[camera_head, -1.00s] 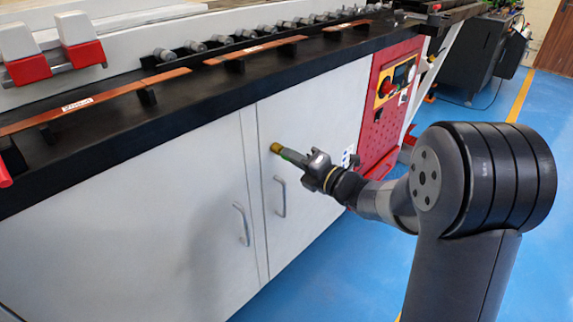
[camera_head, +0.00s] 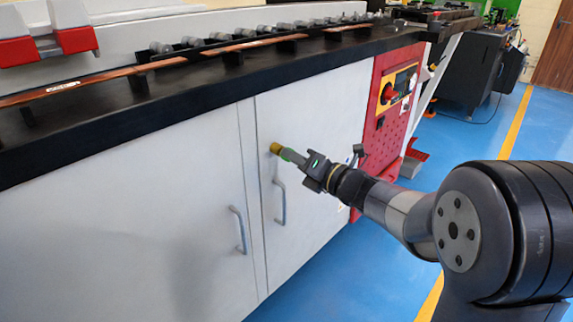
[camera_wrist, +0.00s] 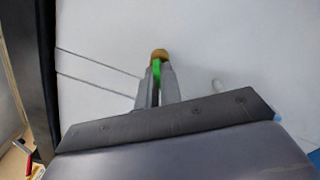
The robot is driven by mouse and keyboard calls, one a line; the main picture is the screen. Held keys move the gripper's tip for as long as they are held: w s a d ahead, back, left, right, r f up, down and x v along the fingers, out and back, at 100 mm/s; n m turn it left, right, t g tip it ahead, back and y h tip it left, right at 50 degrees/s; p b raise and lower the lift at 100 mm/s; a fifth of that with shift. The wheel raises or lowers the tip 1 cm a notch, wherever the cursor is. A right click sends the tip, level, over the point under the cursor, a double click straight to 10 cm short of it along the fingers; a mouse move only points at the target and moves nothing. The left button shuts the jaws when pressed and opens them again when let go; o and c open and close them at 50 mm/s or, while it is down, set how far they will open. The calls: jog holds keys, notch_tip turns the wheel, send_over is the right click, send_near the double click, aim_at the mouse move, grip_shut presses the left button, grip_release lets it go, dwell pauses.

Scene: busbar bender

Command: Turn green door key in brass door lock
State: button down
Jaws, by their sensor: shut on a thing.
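The brass door lock (camera_head: 276,148) sits on the white cabinet door, above the right-hand door's handle. It also shows in the wrist view (camera_wrist: 159,54), just beyond my fingertips. The green key (camera_wrist: 156,70) is between my fingers, with its far end at the lock. In the head view a bit of green (camera_head: 289,155) shows between the lock and my fingers. My gripper (camera_head: 297,160) is shut on the key. The key's tip is hidden, so I cannot tell how deep it sits in the lock.
Two grey door handles, left (camera_head: 239,229) and right (camera_head: 280,196), stand out from the white doors. A black worktop edge (camera_head: 100,135) with copper bars (camera_head: 215,53) runs above. A red control panel (camera_head: 398,105) is to the right. Blue floor (camera_head: 455,140) is open at right.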

jog(key=n+b, duration=0.3)
jog(key=b, duration=0.1)
dwell(0.4)
jog(key=n, duration=0.5)
jog(key=shift+n+b, duration=0.3)
jog(key=shift+n, duration=0.1)
